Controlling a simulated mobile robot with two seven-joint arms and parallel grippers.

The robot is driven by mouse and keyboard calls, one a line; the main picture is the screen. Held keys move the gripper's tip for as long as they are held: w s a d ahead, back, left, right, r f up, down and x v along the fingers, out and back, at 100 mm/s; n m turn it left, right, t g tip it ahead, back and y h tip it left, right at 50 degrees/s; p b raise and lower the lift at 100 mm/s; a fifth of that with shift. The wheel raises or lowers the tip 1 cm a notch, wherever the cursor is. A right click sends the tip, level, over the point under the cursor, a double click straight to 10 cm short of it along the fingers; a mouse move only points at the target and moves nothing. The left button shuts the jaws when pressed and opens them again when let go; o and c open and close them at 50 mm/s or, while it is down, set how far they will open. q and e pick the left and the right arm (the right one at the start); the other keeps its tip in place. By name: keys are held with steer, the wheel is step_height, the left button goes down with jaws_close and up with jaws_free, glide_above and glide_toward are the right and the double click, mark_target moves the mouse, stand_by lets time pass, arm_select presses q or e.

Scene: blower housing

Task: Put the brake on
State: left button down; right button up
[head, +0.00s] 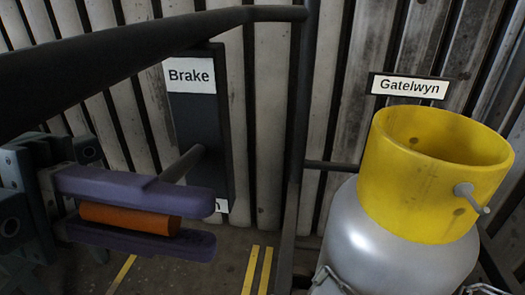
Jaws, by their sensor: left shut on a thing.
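The brake unit is a dark upright panel (218,130) with a white "Brake" label (189,76) at its top. A grey lever rod (183,165) comes out of the panel and runs down and to the left toward my left gripper. My left gripper (135,214), with purple fingers, is shut on the orange lever handle (130,219), one finger above it and one below. The upper finger hides where the rod meets the handle. A second white label (221,205) low on the panel is mostly hidden by the fingers. My right gripper is not in view.
A dark railing bar (130,50) crosses the upper left, above my gripper. A dark post (298,130) stands in the middle. At right is a grey tank with a yellow collar (415,185) under a "Gatelwyn" sign (409,86). Yellow lines (250,270) mark the floor.

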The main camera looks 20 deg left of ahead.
arm_select(q)
step_height(320, 180, down, 8)
steer(key=w+m+b, duration=0.1)
steer(key=m+b, duration=0.7)
steer(key=shift+a, duration=0.15)
steer(key=shift+w+m, duration=0.1)
steer(key=shift+m, duration=0.2)
steer(key=c, duration=0.8)
jaws_free()
steer(key=shift+o, duration=0.2)
steer(key=shift+a, duration=0.1)
steer(key=v, duration=1)
steer(key=shift+p, duration=0.4)
